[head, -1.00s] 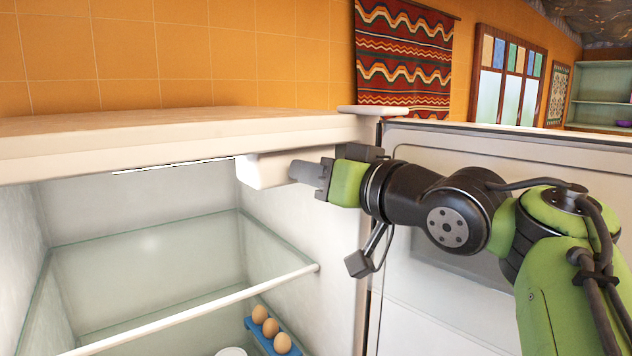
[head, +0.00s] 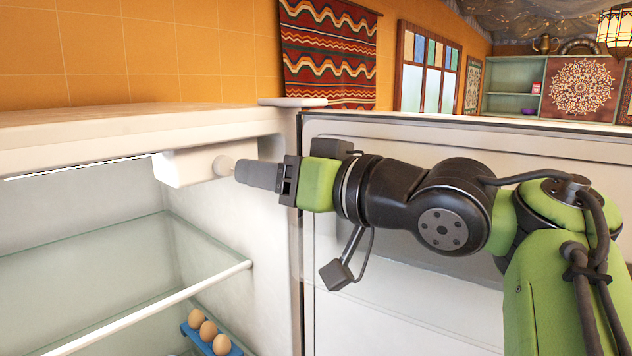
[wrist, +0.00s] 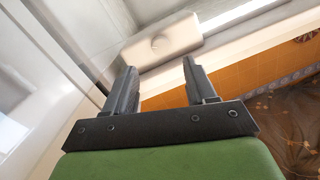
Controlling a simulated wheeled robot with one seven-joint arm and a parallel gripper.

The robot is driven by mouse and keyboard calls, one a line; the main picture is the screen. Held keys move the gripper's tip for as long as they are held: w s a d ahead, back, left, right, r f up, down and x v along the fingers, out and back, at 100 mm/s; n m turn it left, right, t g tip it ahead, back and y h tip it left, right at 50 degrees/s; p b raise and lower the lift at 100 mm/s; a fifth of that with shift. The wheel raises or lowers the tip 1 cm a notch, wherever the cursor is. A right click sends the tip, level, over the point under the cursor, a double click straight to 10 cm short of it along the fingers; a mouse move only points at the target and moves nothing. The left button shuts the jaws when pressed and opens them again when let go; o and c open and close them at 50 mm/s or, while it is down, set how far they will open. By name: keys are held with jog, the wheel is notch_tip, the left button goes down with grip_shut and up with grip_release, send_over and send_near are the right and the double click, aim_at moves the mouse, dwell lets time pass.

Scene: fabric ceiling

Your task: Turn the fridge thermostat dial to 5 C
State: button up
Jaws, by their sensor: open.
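The thermostat dial (head: 223,166) is a small round white knob on a white box-shaped housing (head: 180,170) under the top of the open fridge. In the wrist view the dial (wrist: 158,44) faces me from the housing (wrist: 185,36), ahead of the fingers. Its markings are too faint to read, so I cannot tell its setting. My gripper (head: 238,172) is just right of the dial in the head view. In the wrist view my gripper (wrist: 158,68) is open, with nothing between its fingers, and appears to stand short of the dial.
A glass shelf with a pale front bar (head: 160,315) lies below the housing. Several eggs sit in a blue holder (head: 190,338) lower down. The fridge side wall (head: 265,240) and open door (head: 400,128) are close to my arm. The fridge top (head: 100,116) is bare.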

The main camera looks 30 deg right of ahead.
jog(key=p+v, duration=0.1)
jog(key=v, duration=0.8)
jog(key=shift+p, duration=0.3)
jog(key=shift+a, duration=0.1)
jog(key=shift+w, duration=0.1)
